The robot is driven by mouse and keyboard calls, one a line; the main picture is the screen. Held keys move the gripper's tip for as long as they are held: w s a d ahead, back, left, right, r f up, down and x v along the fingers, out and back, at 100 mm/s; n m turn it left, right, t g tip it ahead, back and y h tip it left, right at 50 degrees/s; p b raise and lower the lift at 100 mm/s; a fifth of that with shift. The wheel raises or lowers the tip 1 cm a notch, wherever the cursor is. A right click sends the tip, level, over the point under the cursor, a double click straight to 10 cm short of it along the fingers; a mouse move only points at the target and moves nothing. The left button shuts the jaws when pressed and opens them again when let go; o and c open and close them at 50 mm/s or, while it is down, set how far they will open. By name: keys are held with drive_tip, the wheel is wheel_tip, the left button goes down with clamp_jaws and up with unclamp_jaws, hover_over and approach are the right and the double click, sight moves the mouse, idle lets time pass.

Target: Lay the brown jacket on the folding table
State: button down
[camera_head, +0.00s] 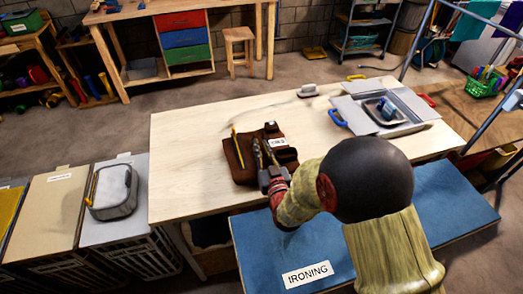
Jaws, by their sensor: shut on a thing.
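The brown jacket (240,166) is a compact, dark brown folded bundle with a small white tag. It lies on or just above the left-middle part of the pale wooden table (185,140); contact underneath cannot be seen. My gripper (264,152) reaches from the lower right and is shut on the jacket, its fingers over the middle of the bundle. My arm hides part of the table's front right.
A blue surface labelled IRONING (255,255) lies in front. A yellow pencil-like stick (237,148) is at the jacket. The table's left end is clear.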

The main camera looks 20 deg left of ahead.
drive_tip(key=shift+r, duration=0.2)
drive_tip(key=shift+f+b, duration=0.65)
drive_tip(key=shift+b, duration=0.05)
drive_tip(key=c, duration=1.8)
unclamp_jaws()
drive_tip(key=shift+o, duration=0.2)
drive_tip(key=shift+f, duration=0.1)
drive_tip(key=shift+r+p, duration=0.9)
drive_tip(key=shift+p, duration=0.2)
drive_tip(key=v, duration=0.4)
drive_tip(key=p+v, duration=0.1)
drive_tip(key=v, duration=0.7)
drive_tip(key=shift+s+f+p, duration=0.1)
drive_tip(key=shift+f+p, duration=0.2)
drive_tip(key=shift+r, duration=0.1)
